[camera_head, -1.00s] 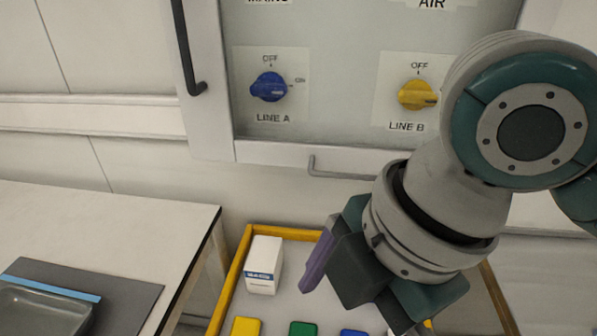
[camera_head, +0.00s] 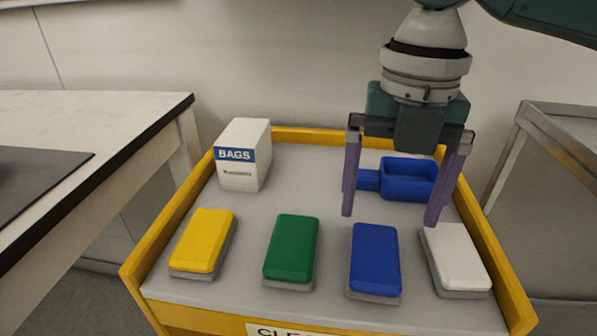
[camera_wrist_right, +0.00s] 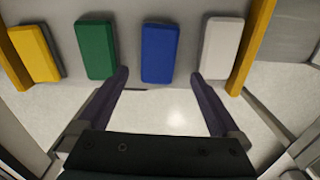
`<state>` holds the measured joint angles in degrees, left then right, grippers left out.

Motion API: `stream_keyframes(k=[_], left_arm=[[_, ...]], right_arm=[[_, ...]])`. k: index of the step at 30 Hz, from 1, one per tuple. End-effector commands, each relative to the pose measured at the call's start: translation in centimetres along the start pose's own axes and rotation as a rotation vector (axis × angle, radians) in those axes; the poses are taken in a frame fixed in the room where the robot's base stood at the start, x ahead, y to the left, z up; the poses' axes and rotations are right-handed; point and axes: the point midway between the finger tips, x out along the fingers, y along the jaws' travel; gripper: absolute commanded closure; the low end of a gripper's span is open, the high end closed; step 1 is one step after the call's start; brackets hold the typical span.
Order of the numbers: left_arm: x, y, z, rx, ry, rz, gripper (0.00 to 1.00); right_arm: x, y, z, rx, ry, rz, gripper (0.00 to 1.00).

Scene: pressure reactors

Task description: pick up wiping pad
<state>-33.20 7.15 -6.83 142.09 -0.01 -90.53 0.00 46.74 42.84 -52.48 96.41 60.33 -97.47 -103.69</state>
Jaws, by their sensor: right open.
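Several wiping pads lie in a row along the front of the cart top: a yellow pad (camera_head: 203,241), a green pad (camera_head: 291,249), a blue pad (camera_head: 375,259) and a white pad (camera_head: 456,257). The right wrist view also shows the yellow (camera_wrist_right: 35,53), green (camera_wrist_right: 96,49), blue (camera_wrist_right: 160,53) and white pads (camera_wrist_right: 221,47). My right gripper (camera_head: 391,218) is open, its purple fingers pointing down, empty. In the head view its fingertips appear just behind the blue and white pads, apart from them. My left gripper is out of view.
The cart (camera_head: 160,235) has a raised yellow rim. A white BAGS box (camera_head: 243,155) stands at its back left, and a blue scoop-like tray (camera_head: 408,179) lies behind the right fingers. A bench (camera_head: 95,115) stands left, a metal frame (camera_head: 560,125) right.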

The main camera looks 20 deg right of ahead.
Motion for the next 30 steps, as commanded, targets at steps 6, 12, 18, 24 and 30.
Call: stream_keyframes(k=[6,12,18,24,30], left_arm=[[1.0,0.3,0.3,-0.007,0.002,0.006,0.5],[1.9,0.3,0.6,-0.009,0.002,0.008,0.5],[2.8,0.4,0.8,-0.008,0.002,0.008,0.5],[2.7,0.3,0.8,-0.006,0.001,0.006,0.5],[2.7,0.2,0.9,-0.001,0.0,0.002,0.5]], right_arm=[[3.2,0.0,-0.1,0.0,0.002,-0.001,0.0],[5.6,0.2,0.0,0.002,0.002,-0.001,0.0],[8.2,0.2,0.1,0.001,0.0,-0.001,0.0],[8.2,0.2,0.1,0.001,-0.001,0.0,0.0],[8.2,0.3,0.1,0.001,-0.002,0.0,0.21]])
